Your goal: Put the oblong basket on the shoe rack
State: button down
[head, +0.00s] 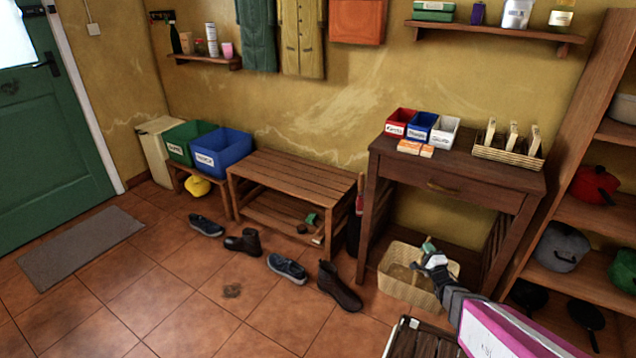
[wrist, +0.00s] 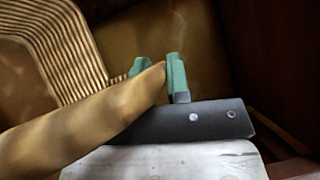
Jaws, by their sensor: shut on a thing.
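A tan oblong basket (head: 398,287) stands on the tiled floor under the dark wooden table. My gripper (head: 428,246) is at the right part of its rim. In the wrist view the green fingertips (wrist: 158,72) are shut on the thick tan rim of the basket (wrist: 85,112), and ribbed wicker shows at the upper left. My forearm and gripper hide the basket's right end. The shoe rack, a low slatted wooden bench (head: 295,176), stands against the wall left of the table. Its slatted top is bare, and small items lie on its lower shelf.
The dark table (head: 455,175) overhangs the basket, bearing small bins and a slatted tray (head: 508,152). Shoes and boots (head: 338,287) lie on the floor before the rack. A tall shelf (head: 590,140) stands at right. Floor tiles at front left are mostly free.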

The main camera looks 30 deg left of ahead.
aim_at(315, 181)
jog(key=k+j, duration=0.1)
jog(key=j, duration=0.3)
jog(key=k+j+z, duration=0.1)
jog(key=j, duration=0.3)
jog(key=k+j, duration=0.1)
jog(key=j, duration=0.85)
jog(key=k+j, duration=0.1)
jog(key=j, duration=0.45)
jog(key=z, duration=0.05)
